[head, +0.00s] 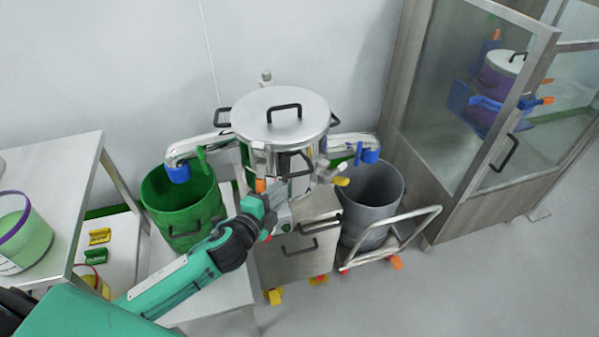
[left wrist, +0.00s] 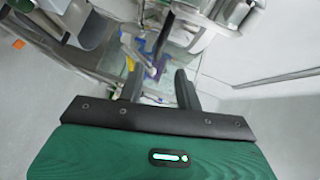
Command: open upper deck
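The upper deck appears to be the top of a round steel machine with a flat lid (head: 256,110) that has a black handle on top and side handles. The lid sits level and closed. An orange-tipped clamp (head: 261,186) and a yellow-tipped clamp (head: 341,181) show on its near side. My left gripper (head: 284,188) is at the machine's near side, below the lid, partly lost against the metal. In the left wrist view its two dark fingers (left wrist: 158,80) stand apart, with a blue-purple part (left wrist: 148,60) beyond them. Contact cannot be told. My right gripper is not in view.
Outlets with blue ends lead to a green bin (head: 160,205) at left and a grey bin (head: 362,190) on a trolley (head: 415,232) at right. A table with a tub (head: 22,240) stands at far left. A glass-door cabinet (head: 465,100) stands at right. Front-right floor is clear.

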